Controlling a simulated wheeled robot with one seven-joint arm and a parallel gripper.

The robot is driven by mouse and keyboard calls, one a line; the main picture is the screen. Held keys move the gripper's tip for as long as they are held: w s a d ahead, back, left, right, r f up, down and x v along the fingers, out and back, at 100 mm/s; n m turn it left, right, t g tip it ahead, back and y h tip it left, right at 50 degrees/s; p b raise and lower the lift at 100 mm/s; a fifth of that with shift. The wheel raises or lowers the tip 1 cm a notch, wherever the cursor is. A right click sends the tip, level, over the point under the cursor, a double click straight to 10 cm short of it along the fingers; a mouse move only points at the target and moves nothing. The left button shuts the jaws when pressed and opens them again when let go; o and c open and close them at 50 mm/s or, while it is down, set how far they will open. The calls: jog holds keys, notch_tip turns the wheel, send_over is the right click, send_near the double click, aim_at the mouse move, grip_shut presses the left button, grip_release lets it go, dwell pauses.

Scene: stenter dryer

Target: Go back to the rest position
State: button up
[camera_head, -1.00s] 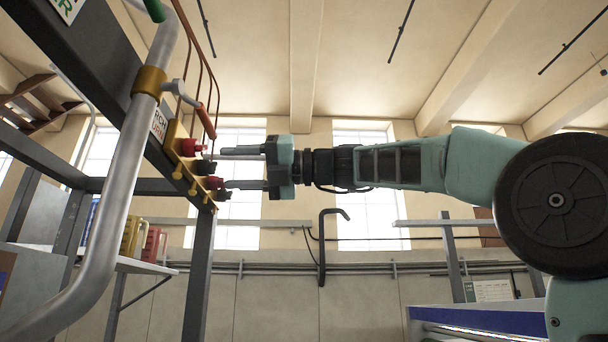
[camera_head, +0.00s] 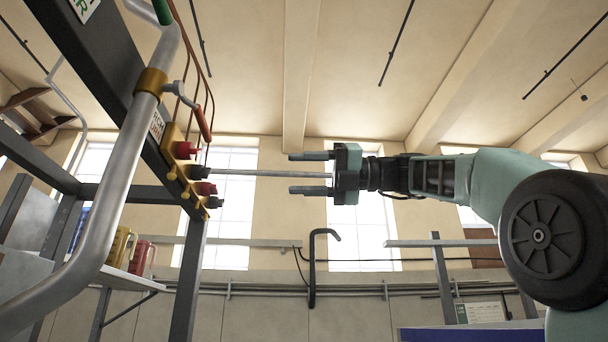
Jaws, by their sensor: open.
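My gripper (camera_head: 292,173) is open and points left, level, in the middle of the camera view. Its two dark fingers lie one above the other. The tips are well apart from the yellow panel (camera_head: 172,150) with red and black knobs to the left. A thin grey rod (camera_head: 255,172) runs level from near the panel to between my fingers. I cannot tell what it is fixed to or whether it touches my gripper. My arm reaches in from the right, and no rest position is marked in view.
A bent grey pipe rail (camera_head: 113,190) with a brass collar rises at left, close to a red-handled lever (camera_head: 203,122). A shelf (camera_head: 128,277) holds a yellow mug (camera_head: 120,245) and a red mug (camera_head: 142,257). A black hooked pipe (camera_head: 312,265) stands behind below my gripper.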

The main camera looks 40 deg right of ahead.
dwell(0.3)
